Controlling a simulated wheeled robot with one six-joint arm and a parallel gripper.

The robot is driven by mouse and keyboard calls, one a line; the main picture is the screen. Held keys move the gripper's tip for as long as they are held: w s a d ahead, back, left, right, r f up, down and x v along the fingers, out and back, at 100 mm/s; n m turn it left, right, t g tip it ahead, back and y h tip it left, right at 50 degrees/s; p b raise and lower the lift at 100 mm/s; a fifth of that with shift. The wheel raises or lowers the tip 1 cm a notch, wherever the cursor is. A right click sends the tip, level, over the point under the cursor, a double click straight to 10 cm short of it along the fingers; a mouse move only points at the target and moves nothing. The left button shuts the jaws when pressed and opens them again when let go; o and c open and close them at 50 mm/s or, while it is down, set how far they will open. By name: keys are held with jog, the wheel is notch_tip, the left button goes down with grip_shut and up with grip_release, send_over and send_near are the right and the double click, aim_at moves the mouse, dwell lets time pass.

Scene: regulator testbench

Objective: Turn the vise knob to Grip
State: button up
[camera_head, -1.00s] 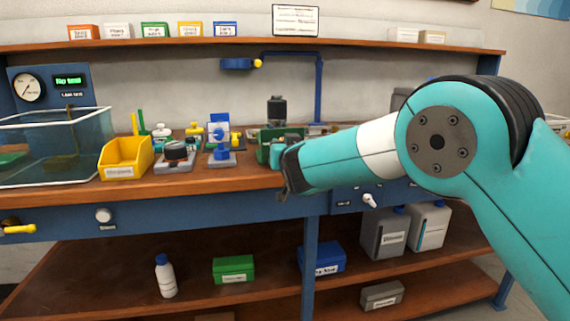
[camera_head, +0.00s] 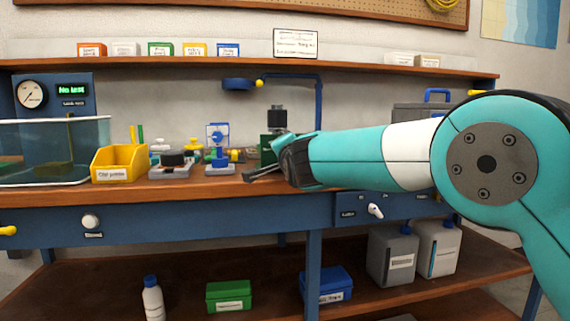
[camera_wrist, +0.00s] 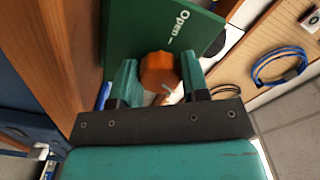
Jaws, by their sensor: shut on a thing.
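In the wrist view an orange knob (camera_wrist: 158,72) sits between the two teal fingers of my gripper (camera_wrist: 158,80), which is shut on it. A short pale mark shows on the knob's near side. Behind it is a green vise face (camera_wrist: 150,28) with the word "Open" and a white tick. In the head view the green vise (camera_head: 268,150) with a dark upper part stands on the bench, partly behind my gripper (camera_head: 264,173). The knob is hidden there. No "Grip" label is readable.
A yellow bin (camera_head: 120,165), a grey unit with a black knob (camera_head: 172,165) and a blue fixture (camera_head: 219,150) stand left of my gripper. A water tank (camera_head: 55,150) is at far left. A blue post (camera_head: 318,105) rises behind.

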jog(key=m+b, duration=0.4)
jog(key=m, duration=0.2)
jog(key=shift+f+m, duration=0.15)
jog(key=shift+m, duration=0.15)
jog(key=m+b, duration=0.1)
jog(key=m, duration=0.2)
jog(key=shift+b, duration=0.4)
jog(key=shift+m+b, duration=0.6)
jog(key=shift+m, duration=1.1)
jog(key=shift+r, duration=0.2)
jog(key=o, duration=0.9)
jog(key=v, duration=1.7)
jog(key=shift+s+d+r+b, duration=0.1)
jog(key=shift+s+b, duration=0.15)
jog(key=shift+b, duration=0.1)
